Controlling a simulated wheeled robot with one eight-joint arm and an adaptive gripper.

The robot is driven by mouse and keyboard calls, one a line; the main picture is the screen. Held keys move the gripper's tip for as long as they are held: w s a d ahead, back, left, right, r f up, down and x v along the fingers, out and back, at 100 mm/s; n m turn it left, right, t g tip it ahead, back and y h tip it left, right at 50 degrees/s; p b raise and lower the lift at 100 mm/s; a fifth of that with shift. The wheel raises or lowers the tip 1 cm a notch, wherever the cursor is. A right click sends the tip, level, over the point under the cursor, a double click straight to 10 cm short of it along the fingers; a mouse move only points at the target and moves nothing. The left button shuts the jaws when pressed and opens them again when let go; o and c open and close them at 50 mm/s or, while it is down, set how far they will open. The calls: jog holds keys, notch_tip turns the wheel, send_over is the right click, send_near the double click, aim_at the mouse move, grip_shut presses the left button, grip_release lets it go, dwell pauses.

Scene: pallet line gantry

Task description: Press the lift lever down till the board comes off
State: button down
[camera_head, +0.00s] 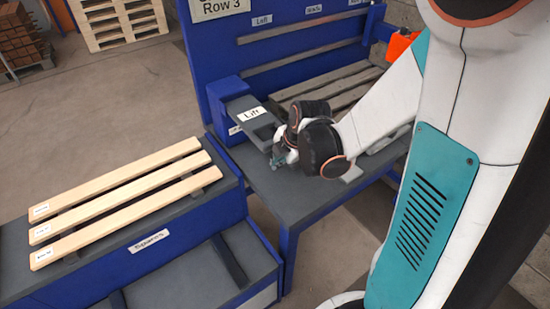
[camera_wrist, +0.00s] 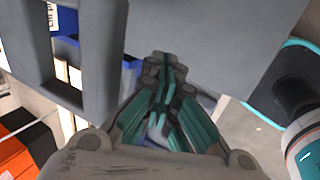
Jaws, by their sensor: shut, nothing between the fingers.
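The grey lift lever (camera_head: 252,114), with a white "Lift" label, sticks out from a blue housing (camera_head: 228,92) on the bench. My gripper (camera_head: 281,158) is by the lever's near right end, low over the dark bench top; I cannot tell whether it touches the lever. In the wrist view my gripper (camera_wrist: 164,78) has its teal fingers together and empty, close to a large grey surface (camera_wrist: 205,28). A weathered grey pallet (camera_head: 345,85) lies on the bench behind my arm. My arm hides part of it, so I cannot tell how its boards sit.
Several pale labelled boards (camera_head: 125,195) lie on the "Spares" stand (camera_head: 120,258) at left. A blue back panel (camera_head: 285,50) rises behind the bench (camera_head: 290,192). An orange object (camera_head: 401,45) is at the back right. Open floor (camera_head: 110,95) lies at the far left.

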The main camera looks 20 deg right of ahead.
jog(key=s+r, duration=0.1)
jog(key=r, duration=0.1)
jog(key=s+p, duration=0.1)
jog(key=shift+s+d+r, duration=0.25)
jog(key=shift+s+r, duration=0.05)
jog(key=shift+r, duration=0.1)
jog(key=s+a+r+m+t, duration=0.25)
jog(key=a+r+m, duration=0.35)
jog(key=r+m, duration=0.5)
jog(key=s+r+m+h, duration=0.1)
jog(key=s+r+m, duration=0.2)
jog(key=s+m, duration=0.6)
jog(key=shift+s+a+r, duration=0.3)
jog(key=shift+s+r, duration=0.1)
jog(key=shift+s, duration=0.25)
